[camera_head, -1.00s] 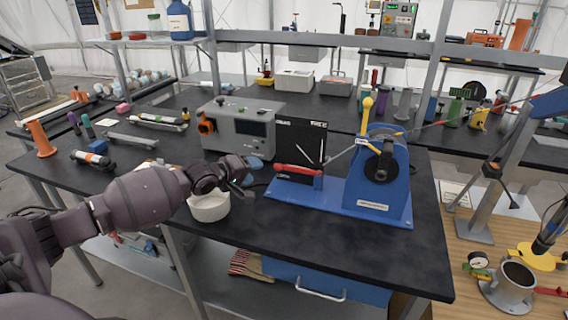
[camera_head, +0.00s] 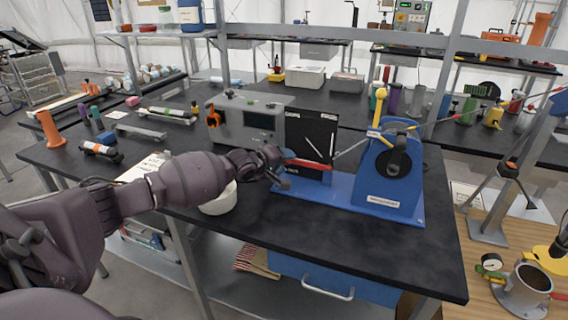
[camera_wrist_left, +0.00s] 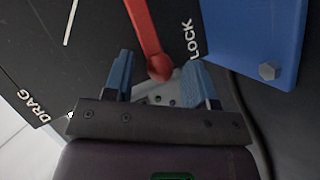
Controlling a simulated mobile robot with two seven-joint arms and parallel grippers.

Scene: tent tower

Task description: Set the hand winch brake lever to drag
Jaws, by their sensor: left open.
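The blue hand winch (camera_head: 402,172) stands on its blue base plate on the black bench. Its black panel (camera_head: 314,130) carries a red brake lever (camera_head: 310,164). In the left wrist view the red lever (camera_wrist_left: 146,35) ends in a rounded tip beside the white LOCK label (camera_wrist_left: 189,39). The DRAG label (camera_wrist_left: 31,108) is at the lower left. My left gripper (camera_head: 284,169) is at the panel's left side. In the left wrist view its blue fingers (camera_wrist_left: 158,80) are open, with the lever's tip between them and gaps on both sides. My right gripper is not in view.
A grey instrument box (camera_head: 246,122) stands left of the panel. A white bowl (camera_head: 219,201) sits under my left forearm. The winch's yellow handle (camera_head: 380,97) rises above its drum. The bench front (camera_head: 350,236) is clear.

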